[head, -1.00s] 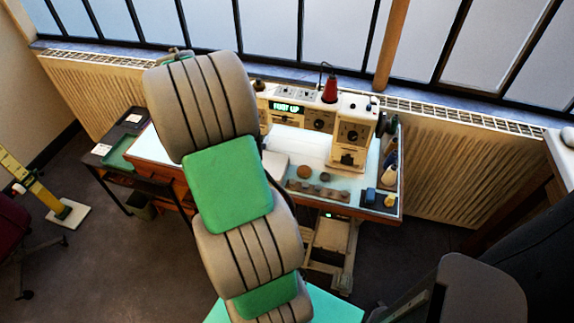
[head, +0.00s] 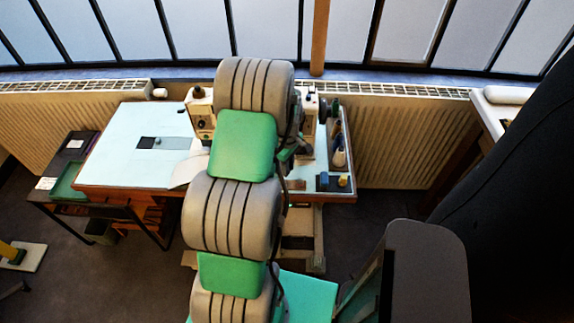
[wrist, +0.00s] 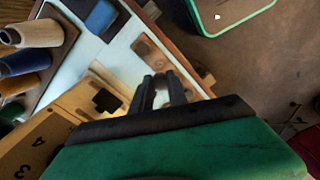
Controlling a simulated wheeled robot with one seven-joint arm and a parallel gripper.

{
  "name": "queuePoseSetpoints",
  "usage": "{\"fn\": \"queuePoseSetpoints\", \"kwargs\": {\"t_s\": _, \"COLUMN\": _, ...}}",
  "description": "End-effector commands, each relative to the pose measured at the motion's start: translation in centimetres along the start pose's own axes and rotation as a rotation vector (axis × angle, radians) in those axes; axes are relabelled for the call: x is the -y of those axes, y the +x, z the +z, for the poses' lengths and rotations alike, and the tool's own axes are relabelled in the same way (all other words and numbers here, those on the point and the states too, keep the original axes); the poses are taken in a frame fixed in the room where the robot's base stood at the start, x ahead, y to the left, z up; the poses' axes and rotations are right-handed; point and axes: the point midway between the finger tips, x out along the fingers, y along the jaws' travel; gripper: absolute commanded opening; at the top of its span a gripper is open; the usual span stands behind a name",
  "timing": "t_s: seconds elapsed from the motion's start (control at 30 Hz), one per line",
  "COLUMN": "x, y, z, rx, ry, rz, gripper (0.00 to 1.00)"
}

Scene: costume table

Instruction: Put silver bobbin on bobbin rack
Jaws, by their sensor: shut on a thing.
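My gripper (wrist: 165,90) is shut on a small pale grey thing (wrist: 160,99), which fits the silver bobbin; only a sliver shows between the dark fingers. The brown wooden bobbin rack (wrist: 149,50) shows in the wrist view just beyond the fingertips, lying along the table's edge and partly covered by them. Whether the bobbin touches the rack I cannot tell. In the head view my arm hides the rack, the bobbin and the gripper's tips.
The sewing machine (head: 203,118) stands close by, its body (wrist: 50,140) at lower left in the wrist view. The white table's left part (head: 120,130) is mostly clear.

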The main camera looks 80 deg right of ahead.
Motion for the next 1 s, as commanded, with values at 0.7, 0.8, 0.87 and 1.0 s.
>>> {"fn": "queuePoseSetpoints", "kwargs": {"t_s": 0.7, "x": 0.0, "y": 6.3, "z": -0.1, "rx": 0.000, "ry": 0.001, "rz": 0.001, "gripper": 0.00}}
{"fn": "queuePoseSetpoints", "kwargs": {"t_s": 0.8, "x": 0.0, "y": 6.3, "z": -0.1, "rx": 0.000, "ry": 0.001, "rz": 0.001, "gripper": 0.00}}
{"fn": "queuePoseSetpoints", "kwargs": {"t_s": 0.87, "x": 0.0, "y": 6.3, "z": -0.1, "rx": 0.000, "ry": 0.000, "rz": 0.001, "gripper": 0.00}}
{"fn": "queuePoseSetpoints", "kwargs": {"t_s": 1.0, "x": 0.0, "y": 6.3, "z": -0.1, "rx": -0.001, "ry": 0.000, "rz": 0.001, "gripper": 0.00}}
